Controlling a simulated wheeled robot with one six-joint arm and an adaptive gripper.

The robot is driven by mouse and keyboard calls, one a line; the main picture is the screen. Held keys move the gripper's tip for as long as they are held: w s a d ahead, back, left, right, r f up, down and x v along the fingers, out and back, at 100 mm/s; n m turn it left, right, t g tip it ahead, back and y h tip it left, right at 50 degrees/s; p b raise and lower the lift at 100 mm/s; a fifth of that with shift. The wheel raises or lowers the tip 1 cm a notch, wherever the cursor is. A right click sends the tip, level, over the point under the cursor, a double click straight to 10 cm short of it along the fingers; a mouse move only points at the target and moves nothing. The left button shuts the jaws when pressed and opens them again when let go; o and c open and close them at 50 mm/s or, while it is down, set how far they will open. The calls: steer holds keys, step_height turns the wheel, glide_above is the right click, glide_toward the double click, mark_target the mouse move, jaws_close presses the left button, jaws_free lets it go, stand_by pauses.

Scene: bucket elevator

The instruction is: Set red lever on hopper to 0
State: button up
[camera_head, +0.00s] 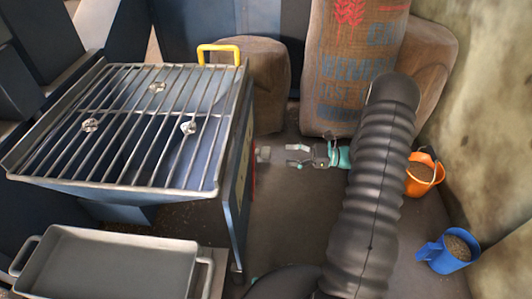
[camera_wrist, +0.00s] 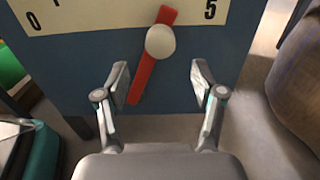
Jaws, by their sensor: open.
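The hopper (camera_head: 222,160) is a blue box with a metal grate on top, at the left in the head view. In the wrist view its side panel (camera_wrist: 75,70) carries a cream scale (camera_wrist: 90,18) with 0 at the left and 5 at the right. The red lever (camera_wrist: 146,76) has a round white knob (camera_wrist: 160,41) over it. Its upper end leans slightly right, nearer the 5 than the 0. My gripper (camera_wrist: 160,82) is open, facing the panel, with the lever's lower part between its fingertips in the picture. I cannot tell whether it touches. It also shows beside the hopper in the head view (camera_head: 295,156).
A metal tray (camera_head: 105,245) with handles sits in front of the hopper. Burlap sacks (camera_head: 345,70) stand behind. An orange bucket (camera_head: 422,174) and a blue jug (camera_head: 440,259) are at the right. Floor between the hopper and my arm is clear.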

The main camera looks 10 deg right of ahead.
mark_target(266, 153)
steer(key=x, duration=0.8)
steer(key=shift+w+a, duration=0.1)
steer(key=shift+a, duration=0.25)
jaws_close()
